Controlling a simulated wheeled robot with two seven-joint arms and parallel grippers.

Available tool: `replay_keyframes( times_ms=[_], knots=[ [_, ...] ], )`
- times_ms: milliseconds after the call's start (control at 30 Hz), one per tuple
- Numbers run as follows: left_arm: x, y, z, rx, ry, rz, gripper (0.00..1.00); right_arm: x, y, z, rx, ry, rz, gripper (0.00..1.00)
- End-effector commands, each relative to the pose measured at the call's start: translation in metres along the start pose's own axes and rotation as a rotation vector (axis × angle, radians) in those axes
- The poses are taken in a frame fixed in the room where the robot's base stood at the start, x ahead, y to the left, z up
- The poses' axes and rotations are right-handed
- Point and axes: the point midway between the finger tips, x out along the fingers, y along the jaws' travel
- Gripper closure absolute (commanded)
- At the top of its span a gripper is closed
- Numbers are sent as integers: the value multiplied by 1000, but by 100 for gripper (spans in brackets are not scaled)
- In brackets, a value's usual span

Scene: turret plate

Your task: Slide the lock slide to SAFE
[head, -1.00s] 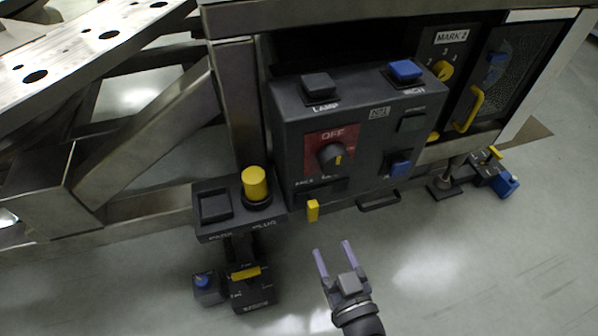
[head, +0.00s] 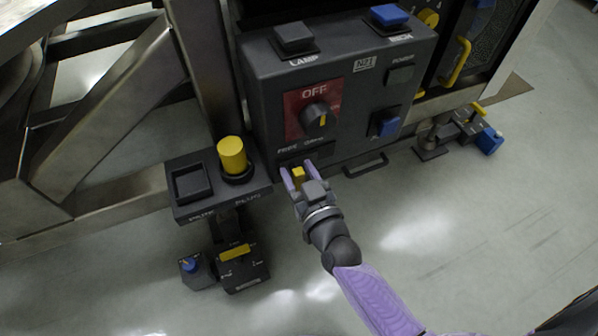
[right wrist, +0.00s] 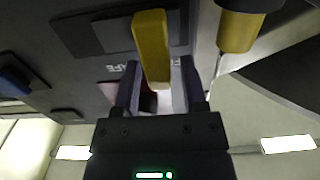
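The lock slide's yellow tab (head: 298,175) sticks out from the lower left of the grey panel box (head: 350,80). In the right wrist view the tab (right wrist: 152,48) stands at the right part of its slot (right wrist: 112,35), with partly hidden white lettering that seems to end in "AFE" to its lower left. My right gripper (head: 300,174) is at the tab, one finger on each side. In the right wrist view the fingers (right wrist: 160,88) are spread, with gaps beside the tab, so it looks open. My left gripper is not in view.
A yellow plug knob (head: 232,155) stands on a side box left of the tab, close to the gripper. A dark handle (head: 366,166) is to the right under the panel. Small pedestal devices (head: 240,268) stand lower left. The floor in front is free.

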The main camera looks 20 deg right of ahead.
Motion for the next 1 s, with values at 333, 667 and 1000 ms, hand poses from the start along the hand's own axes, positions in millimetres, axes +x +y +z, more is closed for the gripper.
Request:
replay_keyframes(
  times_ms=[333,667,1000],
  knots=[
    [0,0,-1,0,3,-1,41,0,0,0,-1,-1,0,100],
    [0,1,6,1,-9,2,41,0,0,1,-1,-1,0,100],
    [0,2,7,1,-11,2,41,0,0,1,-1,-1,0,100]
  ],
)
